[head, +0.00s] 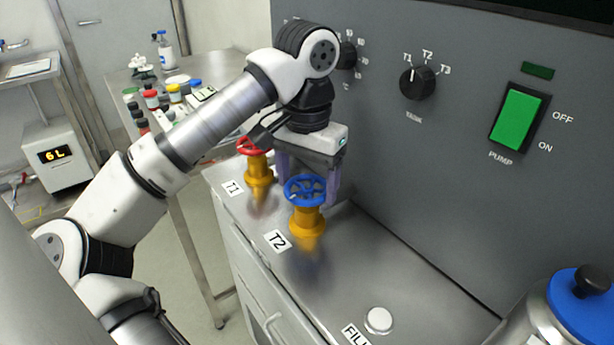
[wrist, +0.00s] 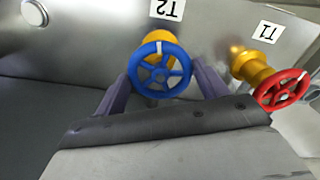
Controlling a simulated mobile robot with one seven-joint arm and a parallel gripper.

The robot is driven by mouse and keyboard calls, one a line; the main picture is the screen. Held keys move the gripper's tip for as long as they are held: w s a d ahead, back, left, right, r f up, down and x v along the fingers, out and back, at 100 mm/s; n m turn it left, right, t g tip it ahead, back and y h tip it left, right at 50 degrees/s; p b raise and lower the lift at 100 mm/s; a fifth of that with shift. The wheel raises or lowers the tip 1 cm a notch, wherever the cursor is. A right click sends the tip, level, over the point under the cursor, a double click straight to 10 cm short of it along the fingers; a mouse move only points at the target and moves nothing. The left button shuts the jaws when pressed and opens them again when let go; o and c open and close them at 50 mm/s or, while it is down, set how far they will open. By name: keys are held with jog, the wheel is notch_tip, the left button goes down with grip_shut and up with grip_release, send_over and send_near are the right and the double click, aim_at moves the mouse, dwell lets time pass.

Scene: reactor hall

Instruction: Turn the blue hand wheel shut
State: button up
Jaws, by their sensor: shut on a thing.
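The blue hand wheel (head: 305,190) sits on a yellow valve body (head: 307,220) behind the T2 label. In the wrist view the blue wheel (wrist: 160,69) is in the middle, with a white mark at its rim near the label side. My gripper (head: 308,185) comes down over it from behind, and its purple fingers stand on either side of the wheel. In the wrist view the fingers of my gripper (wrist: 160,88) flank the wheel's left and right rim, closed on it. The exact contact points are partly hidden.
A red hand wheel (head: 252,146) on a yellow valve by the T1 label stands close to the left of my gripper. The grey panel (head: 420,160) with knobs and a green pump switch (head: 518,118) rises behind. A blue-lidded steel vessel (head: 560,310) stands front right.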

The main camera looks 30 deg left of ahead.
aim_at(307, 186)
jog(key=shift+m, duration=0.6)
jog(key=o, duration=1)
notch_tip(307, 186, up, 14)
jog(key=p, duration=1.1)
jog(key=shift+f, duration=0.1)
